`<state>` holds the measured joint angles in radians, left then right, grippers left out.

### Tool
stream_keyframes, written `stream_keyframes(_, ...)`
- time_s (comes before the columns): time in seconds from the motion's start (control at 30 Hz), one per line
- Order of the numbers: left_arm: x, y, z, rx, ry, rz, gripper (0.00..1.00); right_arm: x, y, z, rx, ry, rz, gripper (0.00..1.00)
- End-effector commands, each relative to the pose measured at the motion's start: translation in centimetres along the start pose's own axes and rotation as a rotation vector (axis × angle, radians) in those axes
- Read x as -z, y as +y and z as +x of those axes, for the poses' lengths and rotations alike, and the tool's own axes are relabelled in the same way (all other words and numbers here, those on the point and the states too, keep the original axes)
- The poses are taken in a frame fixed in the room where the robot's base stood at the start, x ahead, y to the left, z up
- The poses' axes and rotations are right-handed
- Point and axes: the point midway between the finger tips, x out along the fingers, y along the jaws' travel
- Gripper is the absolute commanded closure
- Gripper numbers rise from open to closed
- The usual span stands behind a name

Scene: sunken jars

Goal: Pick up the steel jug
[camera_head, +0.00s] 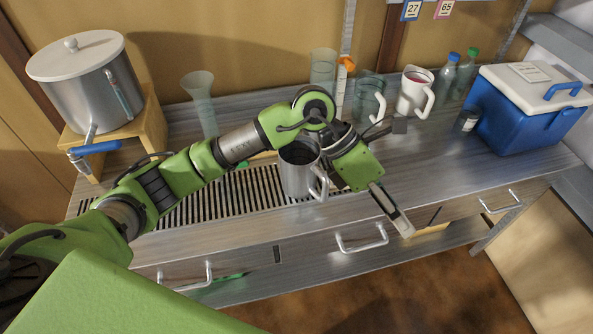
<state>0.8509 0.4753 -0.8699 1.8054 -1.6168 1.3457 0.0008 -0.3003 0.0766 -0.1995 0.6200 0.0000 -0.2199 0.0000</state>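The steel jug (296,180) stands upright on the slatted drain grate in the middle of the counter. Its handle points right and toward the front. One finger points over the front edge of the counter, the other toward the back. Nothing shows between them. My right gripper is not in view.
A lidded steel pot with a tap (85,95) stands on a wooden stand at the left. Glass vessels (369,98), a white jug (413,92), bottles (446,75) and a blue cooler (510,115) line the back right. The counter right of the gripper is clear.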

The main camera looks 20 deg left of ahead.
Motion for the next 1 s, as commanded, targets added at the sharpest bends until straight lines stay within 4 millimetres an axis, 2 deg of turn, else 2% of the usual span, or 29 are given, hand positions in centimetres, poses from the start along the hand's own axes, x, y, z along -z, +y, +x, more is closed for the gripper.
stream_keyframes(0.03,1.6,2.7,-1.5,-0.100,0.105,0.016,0.67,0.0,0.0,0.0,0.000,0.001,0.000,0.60)
stream_keyframes(0.1,4.0,6.0,-3.8,-0.224,0.246,0.021,0.67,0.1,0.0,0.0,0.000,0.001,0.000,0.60)
stream_keyframes(0.2,6.6,9.5,-7.7,-0.373,0.410,0.004,0.67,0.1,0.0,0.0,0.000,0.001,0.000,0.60)
stream_keyframes(0.3,8.3,11.6,-11.1,-0.478,0.522,-0.023,0.67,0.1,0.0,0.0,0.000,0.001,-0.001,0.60)
stream_keyframes(0.4,9.2,12.6,-13.1,-0.534,0.582,-0.043,0.67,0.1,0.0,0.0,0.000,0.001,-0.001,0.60)
stream_keyframes(0.53,10.1,13.2,-13.2,-0.551,0.609,-0.053,0.67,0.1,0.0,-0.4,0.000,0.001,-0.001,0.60)
stream_keyframes(0.8,13.0,15.5,-9.5,-0.547,0.607,-0.053,0.67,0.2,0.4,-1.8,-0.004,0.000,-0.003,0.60)
stream_keyframes(1.0,14.1,16.7,-8.0,-0.549,0.603,-0.050,0.67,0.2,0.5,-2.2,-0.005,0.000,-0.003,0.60)
